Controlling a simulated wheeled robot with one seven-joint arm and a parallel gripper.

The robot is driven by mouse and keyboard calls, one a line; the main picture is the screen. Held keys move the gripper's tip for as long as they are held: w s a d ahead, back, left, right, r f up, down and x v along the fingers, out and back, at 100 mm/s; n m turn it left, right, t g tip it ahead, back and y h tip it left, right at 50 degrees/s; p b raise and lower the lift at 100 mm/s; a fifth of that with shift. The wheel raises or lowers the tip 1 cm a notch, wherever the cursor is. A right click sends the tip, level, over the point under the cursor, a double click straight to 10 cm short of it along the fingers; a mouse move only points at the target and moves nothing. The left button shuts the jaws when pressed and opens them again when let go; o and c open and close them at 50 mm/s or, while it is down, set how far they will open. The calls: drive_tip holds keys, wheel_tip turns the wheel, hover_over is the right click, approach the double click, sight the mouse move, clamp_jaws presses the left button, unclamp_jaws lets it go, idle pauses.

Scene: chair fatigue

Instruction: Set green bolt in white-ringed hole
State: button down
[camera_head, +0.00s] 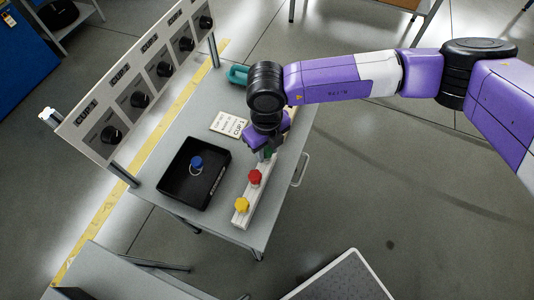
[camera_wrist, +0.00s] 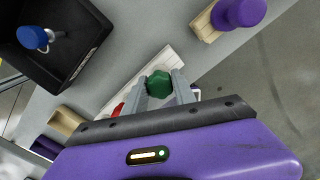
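In the head view my gripper (camera_head: 268,150) hides most of the green bolt. A thin white ring (camera_head: 195,172) shows at the foot of the blue bolt (camera_head: 197,162) in the black tray. Any hole inside it is hidden.
The black tray (camera_head: 176,189) stands left of the strip on the grey table (camera_head: 160,150). A white card (camera_head: 229,124) and a teal object (camera_head: 238,75) lie behind. A panel with black knobs (camera_head: 140,99) rises at the left. A purple knob on a wooden block (camera_wrist: 235,14) shows in the wrist view.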

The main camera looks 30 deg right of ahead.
drive_tip(key=shift+r, duration=0.15)
drive_tip(key=shift+r+p, duration=1.75)
drive_tip(key=shift+r, duration=0.7)
drive_tip(key=shift+r+p, duration=1.1)
drive_tip(key=shift+r, duration=0.9)
